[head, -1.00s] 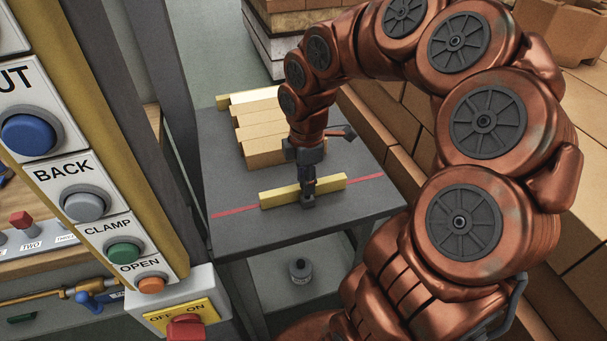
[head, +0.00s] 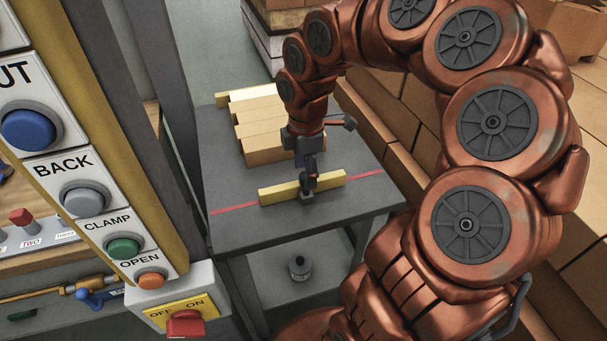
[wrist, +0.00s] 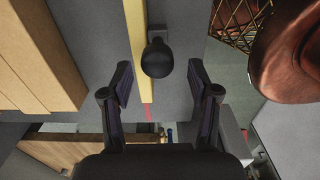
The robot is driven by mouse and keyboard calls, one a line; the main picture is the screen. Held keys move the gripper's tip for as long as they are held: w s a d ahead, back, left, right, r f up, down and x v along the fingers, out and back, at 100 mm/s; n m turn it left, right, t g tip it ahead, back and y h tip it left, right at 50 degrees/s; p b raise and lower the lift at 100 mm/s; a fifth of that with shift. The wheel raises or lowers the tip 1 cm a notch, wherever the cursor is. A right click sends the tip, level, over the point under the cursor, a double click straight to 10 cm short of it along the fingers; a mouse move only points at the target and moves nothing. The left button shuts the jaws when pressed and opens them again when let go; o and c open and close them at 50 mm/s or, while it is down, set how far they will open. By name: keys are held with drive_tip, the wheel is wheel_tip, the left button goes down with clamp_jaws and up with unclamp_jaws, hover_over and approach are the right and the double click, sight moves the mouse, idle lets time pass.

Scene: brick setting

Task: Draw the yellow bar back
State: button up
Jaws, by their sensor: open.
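The yellow bar (head: 275,194) lies flat on the grey table, along the red line, which shows past both its ends. In the wrist view the bar (wrist: 136,40) runs up the picture, with a round black knob (wrist: 157,60) on a small grey base beside it. My gripper (head: 308,182) is above the middle of the bar, at the knob. In the wrist view my gripper (wrist: 159,72) has its fingers spread wide, one on each side of the knob, with gaps between. Nothing is held. The knob is mostly hidden in the head view.
Several tan bricks (head: 262,137) lie behind the bar on the table (head: 225,180). A button panel with a BACK button (head: 84,198) and a red switch (head: 186,323) stands at the left. Brick stacks are at the right.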

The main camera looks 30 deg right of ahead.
wheel_tip(320, 180, up, 10)
idle(0.5)
idle(0.4)
drive_tip(key=s+a+f+m, duration=0.2)
drive_tip(key=s+a+m, duration=0.1)
drive_tip(key=s+m, duration=0.2)
drive_tip(key=s+a+f+m+g+p, duration=0.1)
drive_tip(key=s+a+m, duration=0.3)
drive_tip(key=s, duration=0.5)
drive_tip(key=s+a+f+m+p, duration=0.1)
drive_tip(key=s+a+f+m, duration=0.2)
drive_tip(key=s+m, duration=0.3)
drive_tip(key=shift+s+a+f+g, duration=0.4)
drive_tip(key=shift+s+f, duration=0.1)
drive_tip(key=shift+s, duration=0.15)
drive_tip(key=shift+c, duration=0.5)
